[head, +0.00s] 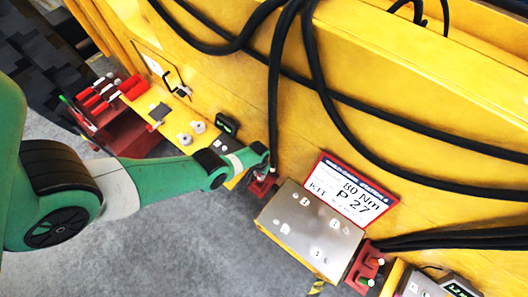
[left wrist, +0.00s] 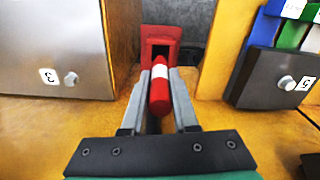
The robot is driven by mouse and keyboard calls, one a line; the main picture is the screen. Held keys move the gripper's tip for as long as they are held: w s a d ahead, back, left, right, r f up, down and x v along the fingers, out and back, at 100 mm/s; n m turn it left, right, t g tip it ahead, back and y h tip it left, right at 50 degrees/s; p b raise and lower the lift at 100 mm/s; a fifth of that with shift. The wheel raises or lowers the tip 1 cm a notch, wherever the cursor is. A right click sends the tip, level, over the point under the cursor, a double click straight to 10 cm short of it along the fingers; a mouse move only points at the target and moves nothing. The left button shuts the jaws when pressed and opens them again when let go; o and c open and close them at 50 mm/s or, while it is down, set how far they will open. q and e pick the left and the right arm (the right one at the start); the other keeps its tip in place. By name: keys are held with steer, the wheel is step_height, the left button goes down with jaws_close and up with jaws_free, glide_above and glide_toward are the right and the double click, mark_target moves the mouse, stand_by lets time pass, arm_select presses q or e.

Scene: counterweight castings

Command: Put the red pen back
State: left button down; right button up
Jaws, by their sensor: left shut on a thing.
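The red pen (left wrist: 160,94) has a white band and lies between the two grey fingers of my left gripper (left wrist: 159,78) in the left wrist view. The gripper is shut on it. A red holder (left wrist: 161,34) with a dark opening is straight ahead, and the pen's far end overlaps that opening. I cannot tell whether the end is inside it. In the head view my left gripper (head: 262,168) is small and just above a red holder (head: 261,186) beside the metal box; the pen is not clear there. My right gripper is not in view.
A metal box (head: 310,229) with numbered knobs stands right of the holder. Another red holder (head: 364,268) with green-and-white items is further right. A red rack (head: 117,112) is at the left. In the left wrist view a dark block (left wrist: 274,79) is at the right. Black cables hang nearby.

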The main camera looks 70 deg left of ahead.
arm_select(q)
steer(key=shift+f, duration=0.3)
stand_by(0.4)
steer(key=shift+f+b, duration=3)
steer(key=shift+b, duration=0.2)
steer(key=shift+f+b, duration=0.3)
steer(key=shift+b, duration=0.05)
steer(key=c, duration=0.6)
jaws_free()
steer(key=shift+r, duration=0.1)
